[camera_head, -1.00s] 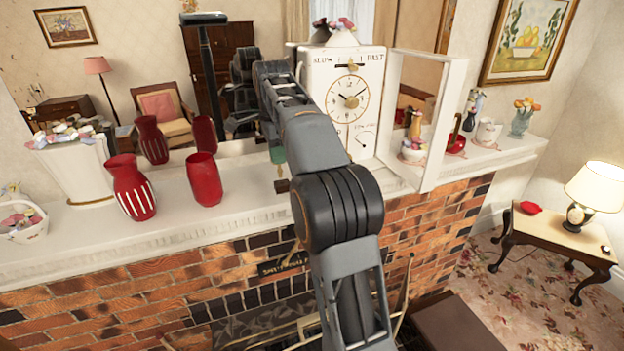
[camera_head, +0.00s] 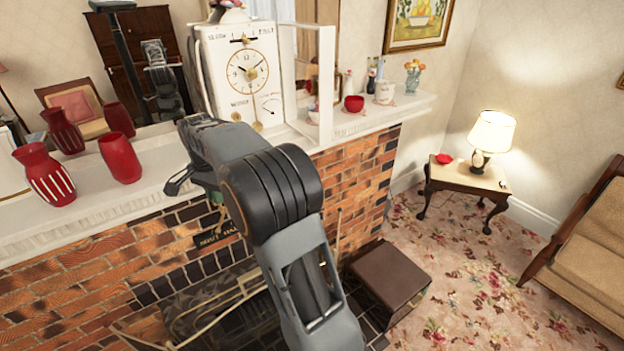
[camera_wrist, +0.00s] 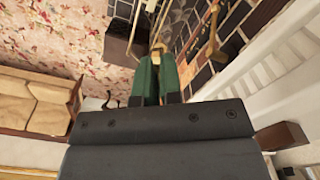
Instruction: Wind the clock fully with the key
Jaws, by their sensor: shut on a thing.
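The white clock (camera_head: 240,75) stands upright on the mantel, left of the white frame in the head view. It has a round dial, a slow-fast scale above, a small gauge at lower right and a brass-coloured round piece (camera_head: 257,127) near its base. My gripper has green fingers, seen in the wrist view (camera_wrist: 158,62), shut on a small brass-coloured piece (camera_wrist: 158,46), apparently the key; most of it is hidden. In the head view my arm hides most of the gripper; it is in front of the mantel, below and left of the clock, apart from it.
Red vases (camera_head: 45,175) stand left on the mantel (camera_head: 60,225). A white frame (camera_head: 326,80), a red pot (camera_head: 354,103) and small jars are right of the clock. A brown box (camera_head: 390,272) sits by the hearth. A lamp table (camera_head: 465,176) and sofa (camera_head: 590,235) are right.

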